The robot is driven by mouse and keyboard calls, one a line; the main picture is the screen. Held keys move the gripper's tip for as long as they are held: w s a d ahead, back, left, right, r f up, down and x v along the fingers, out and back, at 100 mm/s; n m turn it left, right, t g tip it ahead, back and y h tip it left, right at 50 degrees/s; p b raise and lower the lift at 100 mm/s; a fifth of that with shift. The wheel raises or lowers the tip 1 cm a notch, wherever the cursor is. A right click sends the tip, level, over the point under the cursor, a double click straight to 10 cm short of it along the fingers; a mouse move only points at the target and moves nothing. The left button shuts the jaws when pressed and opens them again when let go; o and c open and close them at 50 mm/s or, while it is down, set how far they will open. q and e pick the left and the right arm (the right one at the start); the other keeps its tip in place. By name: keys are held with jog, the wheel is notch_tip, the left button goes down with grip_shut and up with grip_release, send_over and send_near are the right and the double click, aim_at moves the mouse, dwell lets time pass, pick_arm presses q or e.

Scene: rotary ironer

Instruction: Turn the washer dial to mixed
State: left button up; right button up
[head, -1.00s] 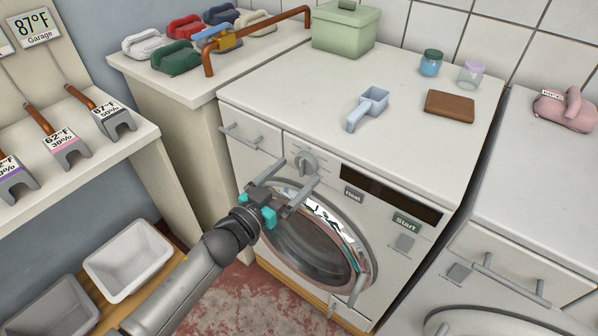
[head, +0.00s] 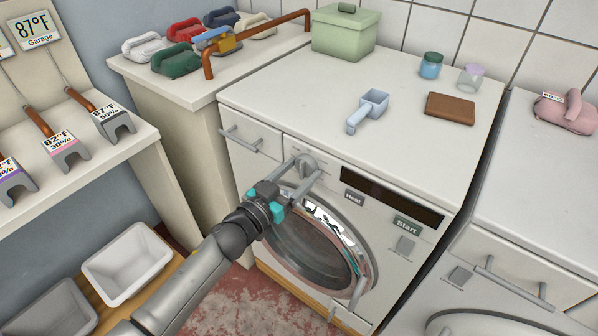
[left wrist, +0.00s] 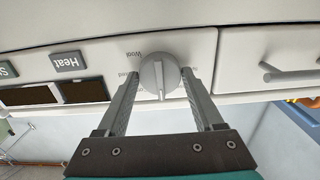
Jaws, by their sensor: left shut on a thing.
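The washer dial (head: 307,161) is a round grey knob on the front panel of the white washer (head: 262,92). In the left wrist view the dial (left wrist: 158,76) shows upside down, its raised ridge standing nearly upright in the picture. Small labels surround it; "Wool" (left wrist: 133,54) reads clearly, and others are partly hidden by the fingers. My left gripper (head: 308,173) is at the dial, with one finger on each side, shut on it. My right gripper is in neither view.
Below the dial is the round glass door (head: 305,250). The Heat button (head: 354,198), dark display (head: 390,197) and Start button (head: 407,226) lie to its right. A drawer handle (head: 240,140) juts out to its left. A scoop (head: 368,108) lies on top.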

pick_arm(q)
jog(key=c, duration=0.6)
jog(key=shift+o, duration=0.2)
